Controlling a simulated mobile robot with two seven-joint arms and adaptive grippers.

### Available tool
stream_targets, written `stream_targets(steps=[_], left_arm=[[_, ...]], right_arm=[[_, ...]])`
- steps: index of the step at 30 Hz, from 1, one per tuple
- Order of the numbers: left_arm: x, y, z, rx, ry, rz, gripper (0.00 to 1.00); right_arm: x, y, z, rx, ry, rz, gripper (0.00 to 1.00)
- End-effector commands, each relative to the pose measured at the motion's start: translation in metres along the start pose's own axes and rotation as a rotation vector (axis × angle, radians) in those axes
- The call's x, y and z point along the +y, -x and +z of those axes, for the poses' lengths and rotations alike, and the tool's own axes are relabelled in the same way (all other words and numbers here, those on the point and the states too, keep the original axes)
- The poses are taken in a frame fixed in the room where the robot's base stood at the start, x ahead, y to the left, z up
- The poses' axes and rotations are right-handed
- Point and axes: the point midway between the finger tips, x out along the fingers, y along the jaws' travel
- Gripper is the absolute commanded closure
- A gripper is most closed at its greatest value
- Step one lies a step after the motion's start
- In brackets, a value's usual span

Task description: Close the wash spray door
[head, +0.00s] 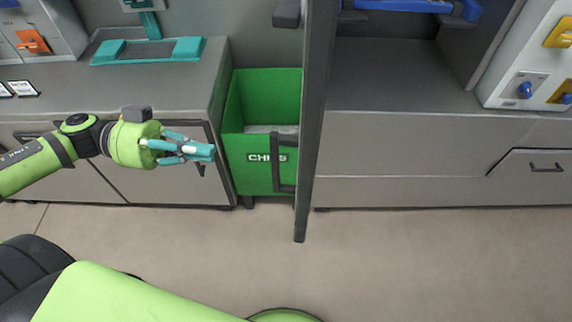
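The wash spray door appears to be the tall dark grey panel (314,110), seen almost edge-on. It stands swung open, jutting out from the cabinet front toward me. A dark bar handle (283,165) shows on its left side, in front of the green bin. My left gripper (212,152), with teal fingers, reaches in from the left. Its fingertips look together and empty. It is left of the handle, apart from it in the picture. My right gripper is not in view.
A green bin (235,150) marked "CHRIS" sits in the gap behind the handle. Grey counters stand left (60,85) and right (400,90) of the door. A blue bar (405,5) is at the upper right. The floor (420,260) ahead is clear.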

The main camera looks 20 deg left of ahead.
Motion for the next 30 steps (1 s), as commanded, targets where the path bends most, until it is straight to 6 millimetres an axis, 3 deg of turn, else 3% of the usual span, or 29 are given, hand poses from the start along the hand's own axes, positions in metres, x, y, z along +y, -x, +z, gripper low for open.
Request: stream_targets(steps=[9, 16, 30], left_arm=[[-0.001, -0.048, 0.002, 0.002, -0.007, -0.003, 1.00], [-0.002, -0.069, 0.001, 0.003, -0.008, -0.006, 1.00], [-0.003, -0.114, -0.004, 0.006, -0.006, -0.008, 1.00]], right_arm=[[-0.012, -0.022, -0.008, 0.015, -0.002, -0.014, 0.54], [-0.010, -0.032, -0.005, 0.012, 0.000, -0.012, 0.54], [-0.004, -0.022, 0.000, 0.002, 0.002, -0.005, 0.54]])
